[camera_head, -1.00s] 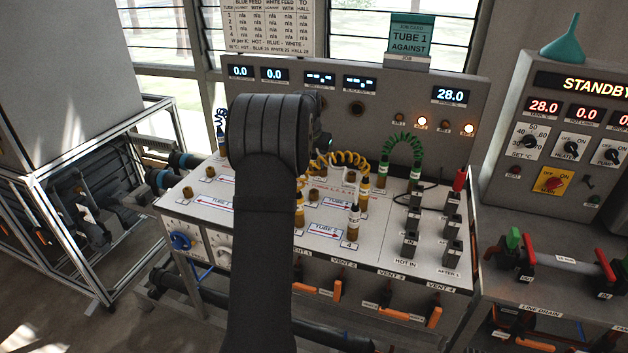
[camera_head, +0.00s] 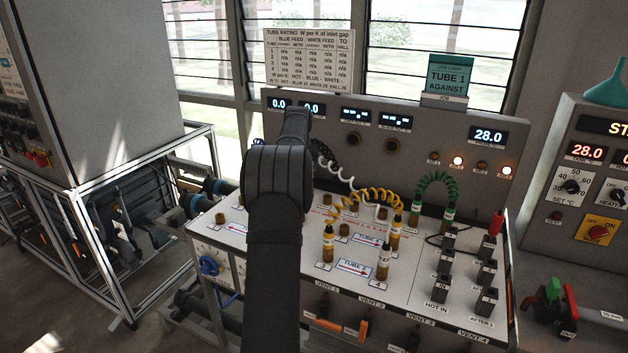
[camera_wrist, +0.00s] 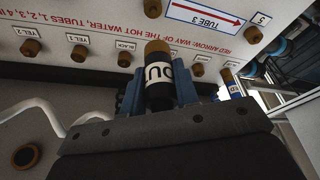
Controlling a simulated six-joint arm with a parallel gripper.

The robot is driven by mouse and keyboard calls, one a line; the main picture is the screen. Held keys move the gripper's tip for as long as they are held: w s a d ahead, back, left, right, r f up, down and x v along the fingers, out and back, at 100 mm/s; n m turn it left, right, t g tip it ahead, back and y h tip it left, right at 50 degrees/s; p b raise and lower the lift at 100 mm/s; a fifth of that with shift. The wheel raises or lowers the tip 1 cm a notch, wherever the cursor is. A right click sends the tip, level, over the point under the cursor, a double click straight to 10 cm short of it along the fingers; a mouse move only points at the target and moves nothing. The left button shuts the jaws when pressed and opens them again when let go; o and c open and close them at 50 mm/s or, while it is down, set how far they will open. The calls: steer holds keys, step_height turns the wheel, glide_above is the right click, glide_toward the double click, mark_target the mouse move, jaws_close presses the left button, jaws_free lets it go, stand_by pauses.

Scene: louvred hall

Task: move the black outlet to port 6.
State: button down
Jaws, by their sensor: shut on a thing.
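The black outlet (camera_wrist: 158,73) is a dark plug with a brass end and a white band, partly readable as "OU". My gripper (camera_wrist: 158,92) is shut on it, with a blue jaw on each side. Its brass end points at the panel; I cannot tell whether it touches. The brass fitting labelled BLACK (camera_wrist: 125,59) is beside it, apart. A fitting labelled 5 (camera_wrist: 252,35) is at the right of the wrist view. In the head view, my arm hides the gripper and plug; a dark coiled hose (camera_head: 324,156) shows beside it. I cannot make out a label 6.
Grey valve blocks (camera_head: 443,262) stand further right. A white hose (camera_wrist: 40,110) curls at left in the wrist view.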

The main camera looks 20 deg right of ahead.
steer(key=shift+f, duration=3.5)
steer(key=shift+f, duration=1.3)
steer(key=c, duration=1)
jaws_free()
steer(key=shift+c, duration=0.2)
steer(key=shift+w+v, duration=0.15)
steer(key=shift+v, duration=1.1)
steer(key=shift+w+v, duration=0.2)
steer(key=shift+v, duration=1.05)
steer(key=shift+r, duration=0.15)
